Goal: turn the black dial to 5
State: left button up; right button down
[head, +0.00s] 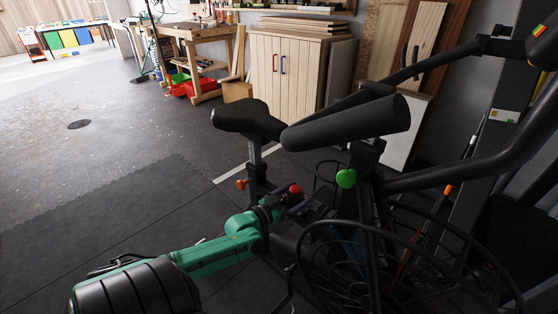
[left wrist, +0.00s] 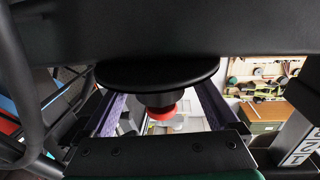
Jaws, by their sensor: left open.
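My left gripper (head: 298,208) reaches in from the lower left, low among the frame parts of a black exercise bike. It is open. In the left wrist view its two fingers (left wrist: 160,112) stand apart on either side of a red knob (left wrist: 161,112). Above the red knob is a round black disc (left wrist: 158,74), which may be the black dial; no pointer or scale shows on it. I cannot tell whether the fingers touch anything. The red knob also shows in the head view (head: 295,188), just above the gripper. My right gripper is not in view.
The bike's seat (head: 248,118), padded black roller (head: 345,122), green knob (head: 346,178), orange knob (head: 241,184) and large wheel (head: 400,265) crowd the gripper. A numbered post (left wrist: 300,145) stands at right in the wrist view. Open floor lies left.

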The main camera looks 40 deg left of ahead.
pick_arm(q)
jog(key=s+a+p, duration=0.1)
jog(key=s+p, duration=0.1)
jog(key=s, duration=1)
jog(key=shift+s+p, duration=0.35)
jog(key=shift+p, duration=0.05)
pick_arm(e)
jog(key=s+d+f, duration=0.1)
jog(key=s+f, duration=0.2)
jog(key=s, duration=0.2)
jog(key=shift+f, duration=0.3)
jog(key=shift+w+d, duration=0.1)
